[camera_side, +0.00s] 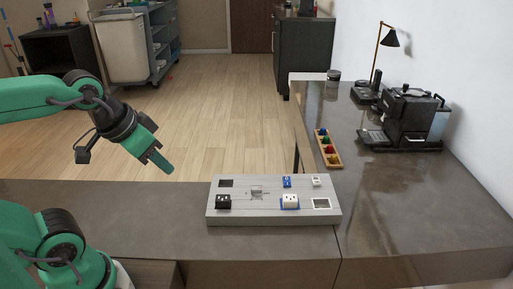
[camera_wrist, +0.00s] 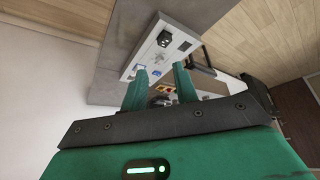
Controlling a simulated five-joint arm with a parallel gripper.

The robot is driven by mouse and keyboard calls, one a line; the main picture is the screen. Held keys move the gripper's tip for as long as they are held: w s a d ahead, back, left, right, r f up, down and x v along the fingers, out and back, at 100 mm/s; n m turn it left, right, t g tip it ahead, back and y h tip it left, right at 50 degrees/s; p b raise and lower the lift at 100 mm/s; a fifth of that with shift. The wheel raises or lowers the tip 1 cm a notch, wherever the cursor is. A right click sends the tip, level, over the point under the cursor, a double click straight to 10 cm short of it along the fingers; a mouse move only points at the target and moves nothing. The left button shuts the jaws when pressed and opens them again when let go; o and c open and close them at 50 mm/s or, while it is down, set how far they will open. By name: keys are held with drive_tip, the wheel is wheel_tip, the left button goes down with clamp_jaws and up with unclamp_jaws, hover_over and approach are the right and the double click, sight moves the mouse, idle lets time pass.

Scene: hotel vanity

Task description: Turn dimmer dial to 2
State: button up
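A light grey panel (camera_side: 240,216) lies on the dark counter in the side view. A small grey fitting with marks around it (camera_side: 257,193) sits at its middle and may be the dimmer dial; its setting is too small to read. The panel also shows tilted in the wrist view (camera_wrist: 146,50), beyond my fingers. My gripper (camera_side: 158,168) hangs in the air left of the panel and above it, touching nothing. In the wrist view its two green fingers (camera_wrist: 160,72) stand apart with nothing held between them. The fingers hide part of the panel there.
The panel also carries a black block (camera_side: 224,202), a dark square (camera_side: 226,183), a white-and-blue fitting (camera_side: 290,202) and a square recess (camera_side: 321,203). A wooden tray of coloured pieces (camera_side: 328,150), a coffee machine (camera_side: 404,119) and a lamp (camera_side: 378,62) stand behind right.

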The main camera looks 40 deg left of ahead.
drive_tip(key=o, duration=0.4)
drive_tip(key=shift+w, duration=0.2)
drive_tip(key=shift+c, duration=0.2)
drive_tip(key=shift+o, duration=0.4)
drive_tip(key=shift+w+r, duration=0.1)
drive_tip(key=shift+w, duration=0.15)
drive_tip(key=n+g, duration=0.6)
drive_tip(key=n, duration=0.3)
hover_over(257, 188)
wheel_tip(257, 188, down, 12)
drive_tip(key=shift+f, duration=0.1)
drive_tip(key=shift+f, duration=0.15)
drive_tip(key=shift+f, duration=3.75)
